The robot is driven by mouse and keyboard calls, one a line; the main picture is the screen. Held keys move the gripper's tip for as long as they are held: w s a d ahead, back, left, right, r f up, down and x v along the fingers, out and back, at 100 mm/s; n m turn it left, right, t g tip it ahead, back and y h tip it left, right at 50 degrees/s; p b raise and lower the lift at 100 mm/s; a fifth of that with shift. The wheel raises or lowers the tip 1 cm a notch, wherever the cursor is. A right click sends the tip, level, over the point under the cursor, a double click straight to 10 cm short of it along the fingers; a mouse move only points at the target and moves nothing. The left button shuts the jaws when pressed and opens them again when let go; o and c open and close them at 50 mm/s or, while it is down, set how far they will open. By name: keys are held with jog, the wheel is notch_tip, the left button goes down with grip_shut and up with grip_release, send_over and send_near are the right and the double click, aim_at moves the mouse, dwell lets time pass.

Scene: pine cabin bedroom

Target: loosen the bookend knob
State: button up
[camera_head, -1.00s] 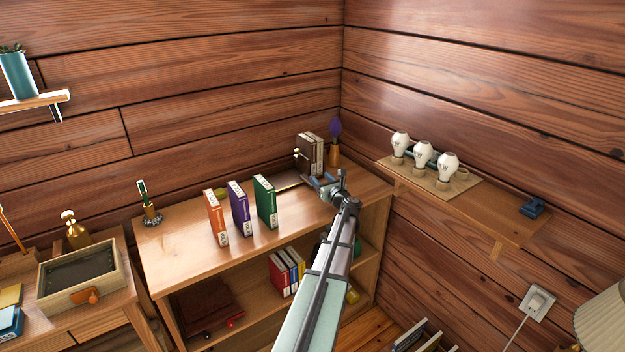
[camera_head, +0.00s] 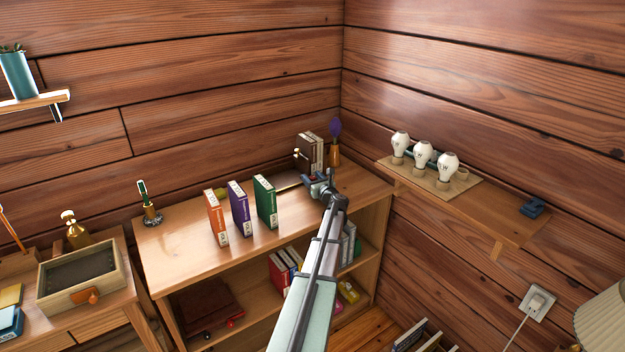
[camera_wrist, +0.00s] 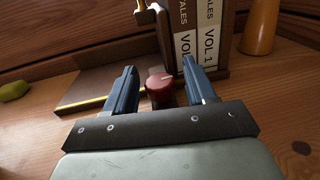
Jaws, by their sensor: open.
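The bookend is a dark upright with a brass piece on it (camera_head: 301,155), beside dark books (camera_head: 315,150) at the back of the shelf top. In the wrist view its flat base plate (camera_wrist: 108,88) has a brass front edge. The red round knob (camera_wrist: 160,88) with a pale mark line on its face shows between my fingers. My gripper (camera_wrist: 160,67) is open, one blue finger on each side of the knob; I cannot tell whether either touches it. In the head view my gripper (camera_head: 318,184) is low in front of the bookend, and the knob is hidden there.
Orange, purple and green books (camera_head: 240,208) stand left of my gripper. A wall shelf (camera_head: 480,210) with light bulbs juts out to the right. The shelf top's front left is clear.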

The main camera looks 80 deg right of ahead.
jog(key=shift+c, duration=0.2)
jog(key=c, duration=0.9)
